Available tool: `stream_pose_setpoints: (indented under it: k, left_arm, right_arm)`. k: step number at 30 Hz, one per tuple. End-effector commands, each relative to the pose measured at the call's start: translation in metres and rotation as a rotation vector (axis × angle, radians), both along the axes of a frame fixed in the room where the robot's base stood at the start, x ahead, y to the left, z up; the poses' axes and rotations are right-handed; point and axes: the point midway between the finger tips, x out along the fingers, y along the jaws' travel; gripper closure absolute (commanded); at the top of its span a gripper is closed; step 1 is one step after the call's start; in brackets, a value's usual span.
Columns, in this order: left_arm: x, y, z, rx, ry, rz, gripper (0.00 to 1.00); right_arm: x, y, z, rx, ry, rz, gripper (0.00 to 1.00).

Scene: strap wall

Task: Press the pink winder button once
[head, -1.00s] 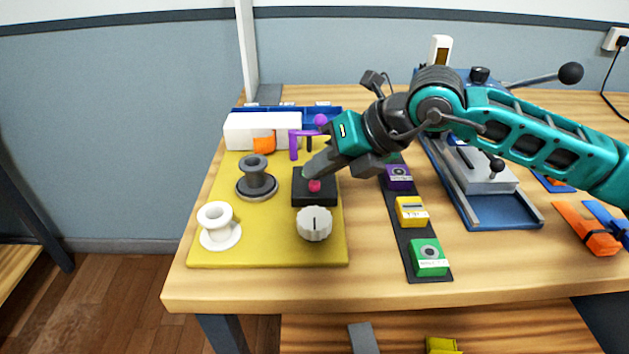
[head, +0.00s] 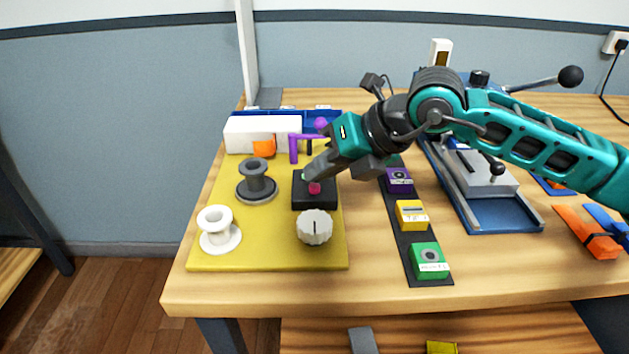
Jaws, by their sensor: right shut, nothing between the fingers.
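The pink winder button (head: 314,188) sits on a black box (head: 316,202) on the yellow board (head: 215,258). My right gripper (head: 307,176) is shut and empty, its tips just behind and over the button in the head view. Whether the tips touch the button or hover above it I cannot tell. Part of the box is hidden behind the fingers. My left gripper is not in view.
Around the box stand a white knob (head: 314,227), a grey spool (head: 256,180), a white spool (head: 218,230) and a purple bracket (head: 295,148). A strip with coloured blocks (head: 429,260) and a blue-based press (head: 500,214) lie to the right.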

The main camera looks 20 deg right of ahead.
Motion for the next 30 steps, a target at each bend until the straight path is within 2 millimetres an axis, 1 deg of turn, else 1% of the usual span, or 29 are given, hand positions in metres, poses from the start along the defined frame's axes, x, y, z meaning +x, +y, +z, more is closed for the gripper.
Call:
stream_pose_setpoints:
  k: [1, 4, 14, 17, 20, 30]
  left_arm:
    - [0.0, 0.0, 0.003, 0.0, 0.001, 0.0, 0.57]
    - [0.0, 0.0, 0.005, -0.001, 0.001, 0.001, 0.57]
    - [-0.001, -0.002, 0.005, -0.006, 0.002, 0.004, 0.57]
    - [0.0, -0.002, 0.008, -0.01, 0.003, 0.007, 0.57]
    - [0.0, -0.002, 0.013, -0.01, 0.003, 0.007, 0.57]
    - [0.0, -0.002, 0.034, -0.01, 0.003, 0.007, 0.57]
  right_arm:
    - [0.0, 0.0, 0.005, 0.001, -0.001, 0.001, 1.0]
    - [0.0, 0.0, 0.01, 0.002, -0.002, 0.001, 1.0]
    - [0.0, 0.0, 0.011, 0.002, -0.003, 0.0, 1.0]
    - [0.0, 0.0, 0.014, 0.002, -0.004, 0.0, 1.0]
    - [0.0, 0.0, 0.022, 0.002, -0.005, 0.0, 1.0]
    - [0.0, 0.0, 0.057, 0.003, -0.005, 0.001, 1.0]
